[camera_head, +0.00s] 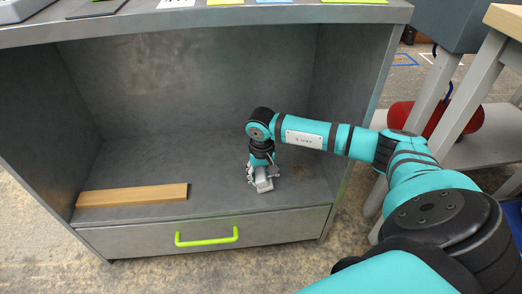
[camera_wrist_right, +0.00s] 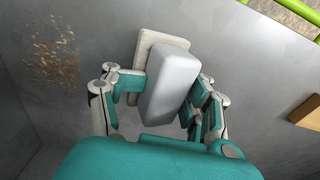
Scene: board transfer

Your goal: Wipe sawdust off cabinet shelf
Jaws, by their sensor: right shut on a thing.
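The cabinet shelf (camera_head: 150,155) is a grey surface inside an open cabinet. A patch of brown sawdust (camera_head: 299,170) lies on its right side; it also shows in the right wrist view (camera_wrist_right: 55,62) at the upper left. My right gripper (camera_head: 262,178) is shut on a grey block-shaped wiper with a pale pad (camera_wrist_right: 168,75), held at the shelf surface just left of the sawdust. Whether the pad touches the shelf I cannot tell. My left gripper is not in view.
A wooden board (camera_head: 132,195) lies at the shelf's front left; its end shows in the right wrist view (camera_wrist_right: 306,112). Below is a drawer with a green handle (camera_head: 207,237). The cabinet's right side wall (camera_head: 358,100) stands close to my arm. The shelf's middle is clear.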

